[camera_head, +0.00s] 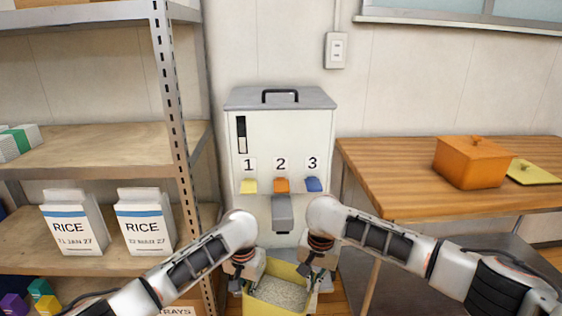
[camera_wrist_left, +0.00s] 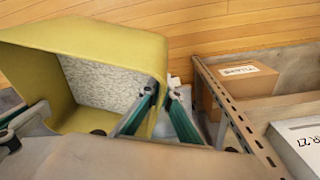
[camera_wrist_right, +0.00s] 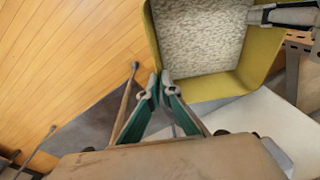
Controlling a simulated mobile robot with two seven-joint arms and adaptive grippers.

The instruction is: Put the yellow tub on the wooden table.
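The yellow tub (camera_head: 248,303) is at the bottom centre of the head view, in front of the dispenser, and holds pale rice grains. It also shows in the left wrist view (camera_wrist_left: 110,32) and the right wrist view (camera_wrist_right: 215,88). My left gripper (camera_head: 243,282) is at its left side, its fingers closed on the tub's wall near the rim. My right gripper (camera_head: 312,282) is at the opposite side, its fingertips together on that wall. The tub's underside is hidden, so I cannot tell its height. The wooden table (camera_head: 380,170) stands at the right.
An orange lidded box (camera_head: 472,162) and a yellow lid (camera_head: 535,172) sit on the table's right part; its left part is clear. The white dispenser (camera_head: 290,135) stands behind the tub. A metal shelf (camera_head: 120,150) with rice cartons (camera_head: 146,222) is at the left.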

